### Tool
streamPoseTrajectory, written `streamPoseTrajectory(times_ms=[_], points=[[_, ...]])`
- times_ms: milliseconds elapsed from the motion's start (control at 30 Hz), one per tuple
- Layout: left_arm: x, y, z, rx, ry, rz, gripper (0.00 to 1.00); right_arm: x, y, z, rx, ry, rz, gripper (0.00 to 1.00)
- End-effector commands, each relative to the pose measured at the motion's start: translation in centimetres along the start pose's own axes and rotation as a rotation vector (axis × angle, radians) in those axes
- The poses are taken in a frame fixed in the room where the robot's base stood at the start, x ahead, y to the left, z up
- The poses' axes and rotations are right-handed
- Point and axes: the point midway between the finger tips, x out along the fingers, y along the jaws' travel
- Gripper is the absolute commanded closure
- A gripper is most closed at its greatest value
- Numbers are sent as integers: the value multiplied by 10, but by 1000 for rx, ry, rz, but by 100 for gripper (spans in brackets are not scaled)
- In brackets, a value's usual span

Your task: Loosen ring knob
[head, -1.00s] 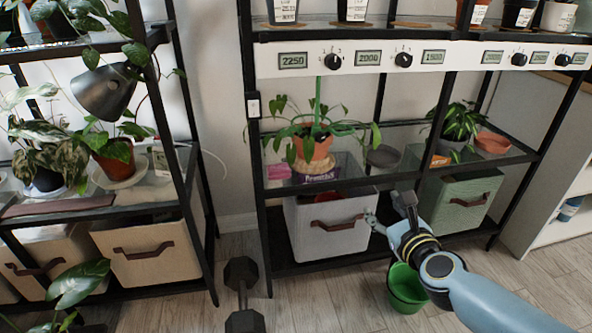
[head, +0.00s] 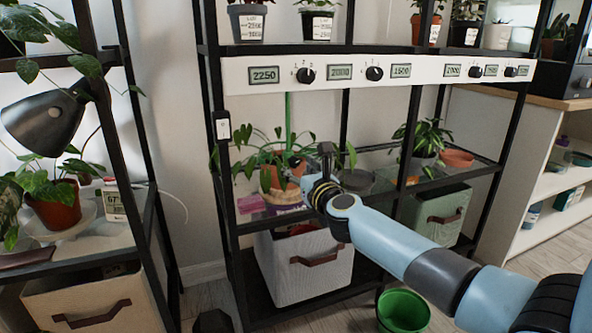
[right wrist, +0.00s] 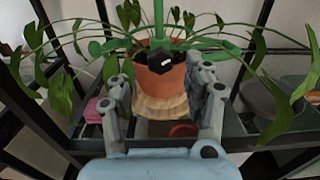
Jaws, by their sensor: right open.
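A trailing green plant stands in a terracotta pot (head: 285,172) on the middle glass shelf. The pot also shows in the right wrist view (right wrist: 160,75). A green stake (right wrist: 158,18) rises behind it, with green ring arms (right wrist: 215,46) around the stems. A black knob (right wrist: 163,58) with a pale mark sits at the ring's front, above the pot's front rim. My right gripper (right wrist: 160,72) is open and empty, one finger on each side of the knob and pot, nearer to the camera. In the head view my right gripper (head: 318,170) partly covers the pot.
The pot stands on a tan base (right wrist: 160,106). Black shelf posts (head: 222,170) flank the space. A green bucket (head: 403,311) stands on the floor.

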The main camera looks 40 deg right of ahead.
Motion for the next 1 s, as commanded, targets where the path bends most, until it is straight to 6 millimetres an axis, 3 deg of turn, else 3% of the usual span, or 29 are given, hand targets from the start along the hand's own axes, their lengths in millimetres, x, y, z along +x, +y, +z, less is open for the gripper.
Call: streamPoseTrajectory(times_ms=[200,467,867,1000], points=[[-4,2,-5,0,15,4,60,20,0,-1,-1,0,-1,49],[-6,2,-6,0,17,5,60,21,0,-1,-1,1,0,49],[-6,2,-6,0,18,4,60,21,0,-1,-1,1,0,98],[-6,2,-6,0,18,5,60,21,0,-1,-3,1,0,100]])
